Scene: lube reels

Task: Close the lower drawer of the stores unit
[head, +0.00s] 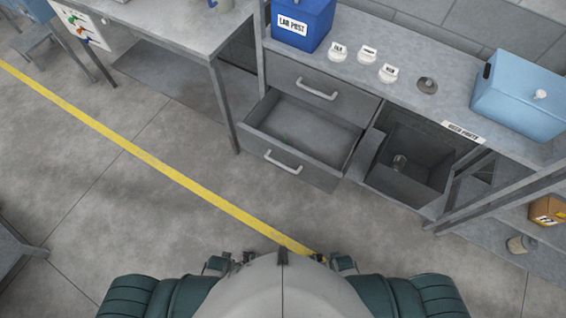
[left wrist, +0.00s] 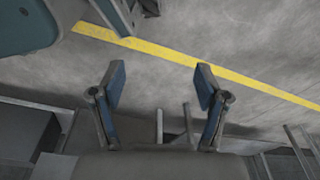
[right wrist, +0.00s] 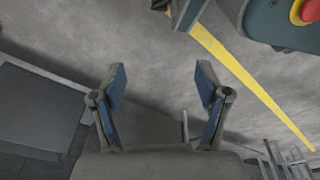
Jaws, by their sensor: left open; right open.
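The stores unit is grey and stands under a grey bench in the head view. Its lower drawer (head: 257,151) is pulled out towards me, looks empty, and has a light bar handle (head: 283,162) on its front. The upper drawer (head: 290,80) above it is shut, with its own bar handle (head: 316,89). My left gripper (left wrist: 160,85) is open and empty in the left wrist view. My right gripper (right wrist: 160,85) is open and empty in the right wrist view. Both are apart from the drawer; their fingertips are not clear in the head view.
An open grey bin (head: 440,180) stands right of the drawer with a small object inside. The benchtop holds a blue box (head: 303,22), several white labelled pieces and a light-blue case (head: 520,98). A table leg (head: 224,110) is left of the drawer. The floor before the drawer is clear, with a yellow line (head: 160,165).

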